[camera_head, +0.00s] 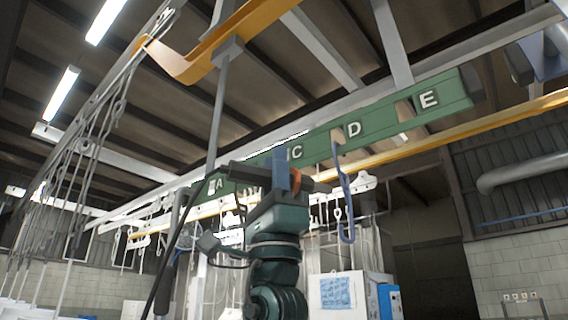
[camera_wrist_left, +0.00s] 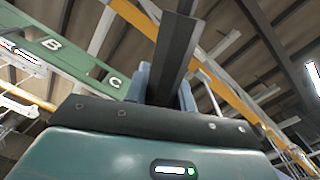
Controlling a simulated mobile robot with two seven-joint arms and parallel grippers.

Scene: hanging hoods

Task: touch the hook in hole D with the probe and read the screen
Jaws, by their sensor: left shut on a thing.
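A green beam (camera_head: 383,125) slants across the head view with the letters A, C, D and E showing; the B place is hidden behind my gripper. A blue hook (camera_head: 346,205) hangs below the letter D. My left gripper (camera_head: 284,172) is left of the hook, apart from it in the picture. It is shut on a dark bar, which I take as the probe (camera_wrist_left: 176,50); in the left wrist view it sticks out from between the fingers. I cannot tell where its tip ends. A small lit screen (camera_wrist_left: 174,170) shows at the wrist; its reading is illegible.
A yellow rail (camera_head: 460,126) runs behind the beam. A grey rod (camera_head: 218,110) hangs from an orange bracket (camera_head: 190,65) close to my gripper. Many thin hangers (camera_head: 85,150) fill the left. A white cabinet (camera_head: 338,294) stands below.

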